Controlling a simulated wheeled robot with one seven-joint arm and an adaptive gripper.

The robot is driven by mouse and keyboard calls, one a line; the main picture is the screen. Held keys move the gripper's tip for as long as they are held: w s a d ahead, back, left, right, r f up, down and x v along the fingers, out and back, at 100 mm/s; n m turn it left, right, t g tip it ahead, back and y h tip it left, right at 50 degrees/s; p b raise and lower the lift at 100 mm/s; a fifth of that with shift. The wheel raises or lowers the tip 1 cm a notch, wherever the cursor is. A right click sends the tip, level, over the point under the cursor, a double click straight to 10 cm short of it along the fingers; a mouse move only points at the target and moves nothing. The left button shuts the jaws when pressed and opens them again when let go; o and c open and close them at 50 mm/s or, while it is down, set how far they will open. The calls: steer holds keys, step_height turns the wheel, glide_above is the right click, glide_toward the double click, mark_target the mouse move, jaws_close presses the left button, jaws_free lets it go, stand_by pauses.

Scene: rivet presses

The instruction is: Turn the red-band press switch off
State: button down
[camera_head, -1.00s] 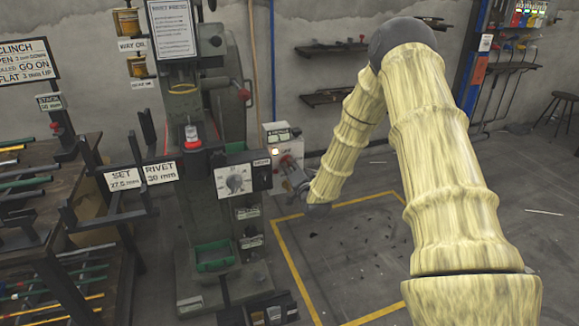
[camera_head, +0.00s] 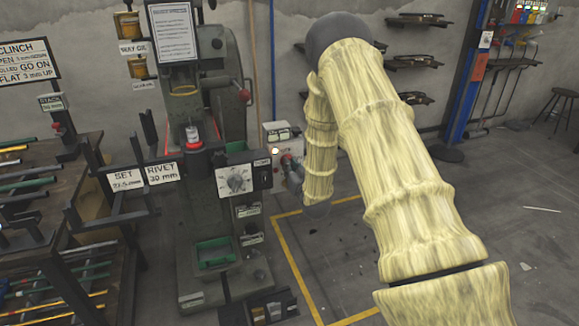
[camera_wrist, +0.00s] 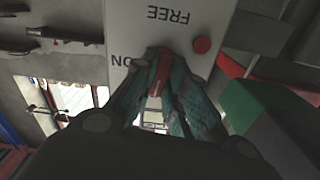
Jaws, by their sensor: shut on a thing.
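The press (camera_head: 185,215) stands left of centre in the head view, with a red ring (camera_head: 193,147) on its front column. A white switch box (camera_head: 283,133) with a small lit lamp is at its right side. In the wrist view the box face (camera_wrist: 178,30) shows upside-down, lettered "FREE" and "ON", with a round red button (camera_wrist: 203,45). My gripper (camera_head: 290,165) is at the box's front in the head view. In the wrist view its fingers (camera_wrist: 160,75) are shut on a red switch lever (camera_wrist: 163,66) beside the "ON" lettering. The fingers hide part of the lever.
A rack of bars (camera_head: 45,190) stands at the left. Wall shelves (camera_head: 410,60) are behind my arm.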

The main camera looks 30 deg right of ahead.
steer(key=shift+n, duration=0.6)
steer(key=shift+r, duration=0.1)
steer(key=c, duration=1.4)
jaws_free()
steer(key=shift+c, duration=0.2)
steer(key=v, duration=1.2)
